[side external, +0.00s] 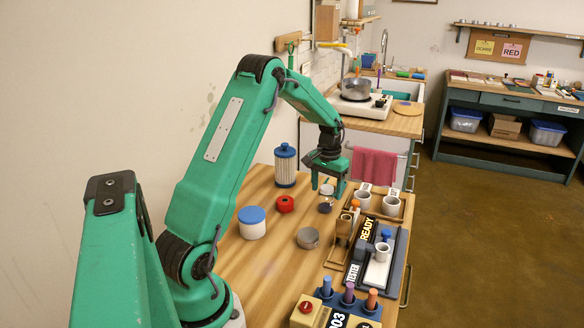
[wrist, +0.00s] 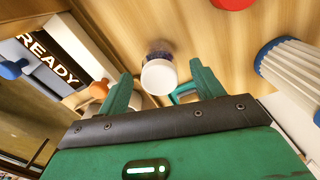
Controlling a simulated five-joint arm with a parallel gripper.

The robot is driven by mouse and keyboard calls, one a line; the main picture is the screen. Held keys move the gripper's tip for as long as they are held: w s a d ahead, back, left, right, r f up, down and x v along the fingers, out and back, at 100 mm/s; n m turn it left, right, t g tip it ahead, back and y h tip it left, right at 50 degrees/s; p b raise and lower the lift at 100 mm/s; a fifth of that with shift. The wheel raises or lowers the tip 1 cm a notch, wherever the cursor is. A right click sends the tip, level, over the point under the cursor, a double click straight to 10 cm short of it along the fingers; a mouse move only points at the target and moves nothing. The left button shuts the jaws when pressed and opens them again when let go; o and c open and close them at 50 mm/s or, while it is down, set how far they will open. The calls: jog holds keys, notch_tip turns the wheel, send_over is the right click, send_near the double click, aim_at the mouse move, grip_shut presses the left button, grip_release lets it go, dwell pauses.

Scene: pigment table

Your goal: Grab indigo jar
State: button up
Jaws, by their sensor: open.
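The indigo jar looks like a small clear jar with a white lid and dark blue contents low in it. In the side view the jar (side external: 325,208) stands on the wooden table, with its lid just below and between my fingers. In the wrist view the jar (wrist: 159,77) shows lid-first, between and slightly beyond the fingertips. My gripper (side external: 328,184) points down over it. In the wrist view my gripper (wrist: 161,71) is open, one finger to each side of the lid, with visible gaps. I cannot tell exactly how far the fingertips reach down beside it.
A blue-capped ribbed filter (side external: 285,168), a red ring-like piece (side external: 285,204), a blue-lidded white tub (side external: 252,226) and a grey cup (side external: 308,238) stand left of the jar.

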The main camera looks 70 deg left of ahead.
aim_at(326, 199)
jog(key=shift+f, duration=2.4)
jog(key=shift+c, duration=0.2)
jog(key=c, duration=1.1)
